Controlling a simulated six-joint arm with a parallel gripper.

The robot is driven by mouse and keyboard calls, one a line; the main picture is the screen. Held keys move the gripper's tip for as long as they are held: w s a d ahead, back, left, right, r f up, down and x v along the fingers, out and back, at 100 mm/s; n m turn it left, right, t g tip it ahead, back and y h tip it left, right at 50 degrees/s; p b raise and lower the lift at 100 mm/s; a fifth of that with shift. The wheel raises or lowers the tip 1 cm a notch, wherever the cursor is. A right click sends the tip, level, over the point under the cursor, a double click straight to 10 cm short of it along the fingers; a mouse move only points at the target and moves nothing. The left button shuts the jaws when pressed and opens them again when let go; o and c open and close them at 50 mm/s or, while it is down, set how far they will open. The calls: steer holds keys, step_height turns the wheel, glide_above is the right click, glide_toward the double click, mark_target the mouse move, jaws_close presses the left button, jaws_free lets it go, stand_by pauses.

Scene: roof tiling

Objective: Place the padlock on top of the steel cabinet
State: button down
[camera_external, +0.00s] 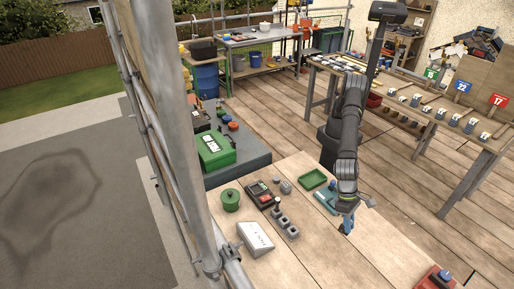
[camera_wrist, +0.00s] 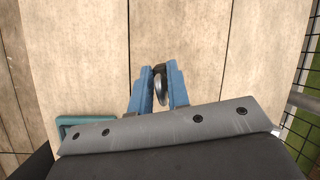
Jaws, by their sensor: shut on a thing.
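My gripper (camera_external: 347,227) points down over the wooden work surface (camera_external: 330,255) in the external view. In the wrist view its blue fingers (camera_wrist: 160,82) are closed around a small grey, rounded metal thing, which looks like the padlock (camera_wrist: 161,98). Most of it is hidden between the fingers, and I cannot make it out in the external view. A low dark grey block (camera_external: 248,158) with a flat top stands beyond the work surface at left; it may be the steel cabinet. A green case (camera_external: 215,149) lies on it.
On the work surface stand a green pot (camera_external: 230,200), a light grey sloped box (camera_external: 255,239), grey blocks (camera_external: 285,224), a green tray (camera_external: 313,179) and a teal tray (camera_wrist: 70,126). A scaffold pole (camera_external: 185,130) crosses the left.

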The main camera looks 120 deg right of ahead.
steer(key=shift+s+a+r, duration=0.1)
steer(key=shift+s+a, duration=0.1)
steer(key=shift+a, duration=0.3)
steer(key=s+a+f, duration=0.1)
steer(key=a+f, duration=0.1)
steer(key=a, duration=0.1)
steer(key=s+a+f, duration=0.1)
steer(key=a+f, duration=0.1)
steer(key=a, duration=0.2)
steer(key=s+a+f, duration=0.2)
steer(key=a+f, duration=0.1)
steer(key=shift+a, duration=0.25)
step_height(320, 180, down, 2)
steer(key=shift+s+a+f, duration=0.1)
steer(key=shift+f, duration=0.65)
steer(key=shift+f, duration=0.15)
steer(key=c, duration=1.4)
jaws_free()
steer(key=shift+o, duration=0.2)
